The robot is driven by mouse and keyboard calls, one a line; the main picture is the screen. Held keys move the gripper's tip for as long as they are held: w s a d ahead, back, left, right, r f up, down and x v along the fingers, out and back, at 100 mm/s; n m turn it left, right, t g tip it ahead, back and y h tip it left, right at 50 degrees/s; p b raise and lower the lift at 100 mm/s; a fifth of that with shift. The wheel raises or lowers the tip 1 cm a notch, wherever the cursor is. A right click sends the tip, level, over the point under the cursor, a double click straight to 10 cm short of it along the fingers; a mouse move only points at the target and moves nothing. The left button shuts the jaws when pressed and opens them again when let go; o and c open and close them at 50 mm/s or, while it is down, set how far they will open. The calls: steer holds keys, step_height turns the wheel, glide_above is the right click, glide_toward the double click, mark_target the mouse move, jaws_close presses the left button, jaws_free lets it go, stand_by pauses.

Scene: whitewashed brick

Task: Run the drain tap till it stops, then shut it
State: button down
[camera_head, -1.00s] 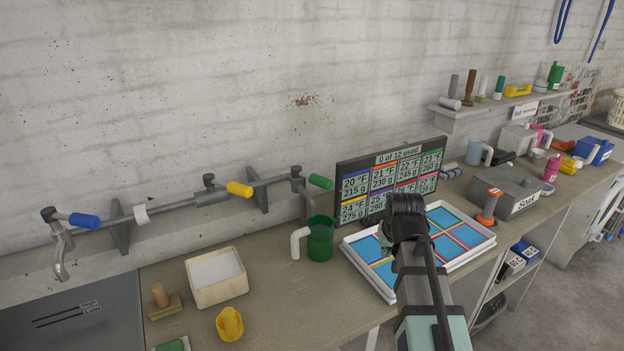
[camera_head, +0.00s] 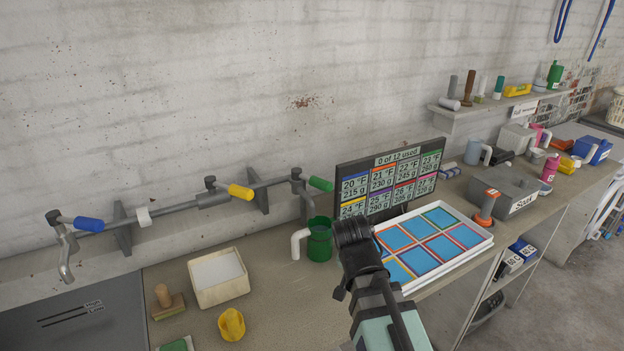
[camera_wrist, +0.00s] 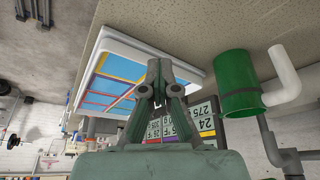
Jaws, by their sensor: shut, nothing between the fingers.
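A grey pipe (camera_head: 170,208) runs along the wall with several valves. It has a blue handle (camera_head: 88,224) by the spout (camera_head: 66,262) at the left, a yellow handle (camera_head: 240,191) in the middle and a green handle (camera_head: 320,184) at the right. I see no label marking which is the drain tap. A green jug (camera_head: 319,244) with a white handle stands below the green handle; it also shows in the wrist view (camera_wrist: 236,84). My gripper (camera_head: 350,232) is right of the jug, by the tray's left side. Its fingers are shut and empty in the wrist view (camera_wrist: 160,68). Flow from any spout cannot be seen.
A tray of coloured squares (camera_head: 490,241) and a display (camera_head: 338,190) lie right of the jug. A cream box (camera_head: 242,290), a brush (camera_head: 172,309) and a yellow cup (camera_head: 231,324) stand at the left. A grey box (camera_head: 515,182) is farther right.

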steer(key=shift+s+a+m, duration=0.4)
steer(key=shift+s+a, duration=0.1)
steer(key=shift+a, duration=0.35)
steer(key=c, duration=1.4)
jaws_free()
steer(key=shift+d, duration=0.1)
